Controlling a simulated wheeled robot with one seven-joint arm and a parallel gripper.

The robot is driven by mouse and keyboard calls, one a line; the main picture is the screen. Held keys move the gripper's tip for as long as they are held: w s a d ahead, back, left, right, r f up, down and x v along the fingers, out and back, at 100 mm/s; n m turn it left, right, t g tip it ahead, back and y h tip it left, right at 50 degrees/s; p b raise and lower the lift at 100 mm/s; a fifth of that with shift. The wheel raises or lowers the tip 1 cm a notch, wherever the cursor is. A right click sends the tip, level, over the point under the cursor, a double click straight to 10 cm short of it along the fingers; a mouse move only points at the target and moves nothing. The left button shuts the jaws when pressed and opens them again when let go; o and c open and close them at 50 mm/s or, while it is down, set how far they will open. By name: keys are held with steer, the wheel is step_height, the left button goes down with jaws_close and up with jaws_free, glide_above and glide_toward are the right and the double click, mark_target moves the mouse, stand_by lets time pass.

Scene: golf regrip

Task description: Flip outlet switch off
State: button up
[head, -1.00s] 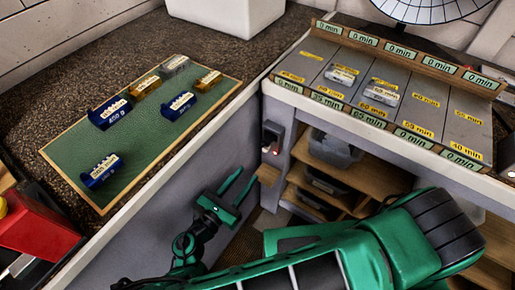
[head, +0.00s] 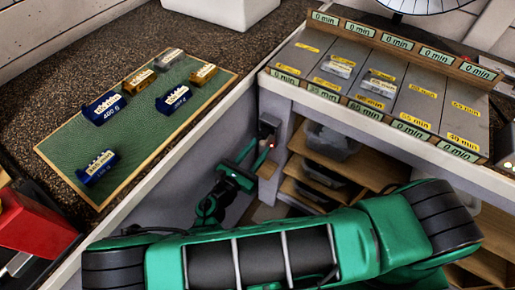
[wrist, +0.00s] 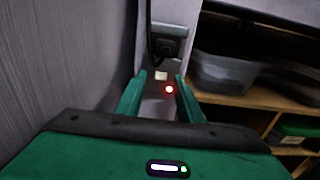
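The outlet (head: 268,130) is a dark unit on the grey side panel under the counter's inner corner. In the wrist view its plate (wrist: 166,62) shows a dark round socket with a black cord, a small pale switch (wrist: 161,76) below it, and a red light (wrist: 169,89) that is lit. My gripper (head: 258,151) is open, its two green fingers pointing at the outlet's lower part. In the wrist view the fingertips (wrist: 160,78) stand either side of the switch and light. I cannot tell whether they touch the plate.
Wooden shelves (head: 330,150) with grey bins (wrist: 222,75) stand just right of the outlet. The grey panel (wrist: 75,70) lies close on the left. Above are the counter with a green mat (head: 130,145) and the rack of time-labelled lanes (head: 355,75).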

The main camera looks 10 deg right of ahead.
jaws_close()
steer(key=shift+f, duration=0.15)
steer(key=shift+w+f+t+h, duration=0.1)
steer(key=shift+f+t+h, duration=0.6)
steer(key=shift+t, duration=0.4)
steer(key=shift+f+t+h, duration=0.5)
steer(key=shift+t+h, duration=0.3)
steer(key=shift+t, duration=0.3)
steer(key=shift+f+h, duration=0.1)
steer(key=shift+h, duration=0.2)
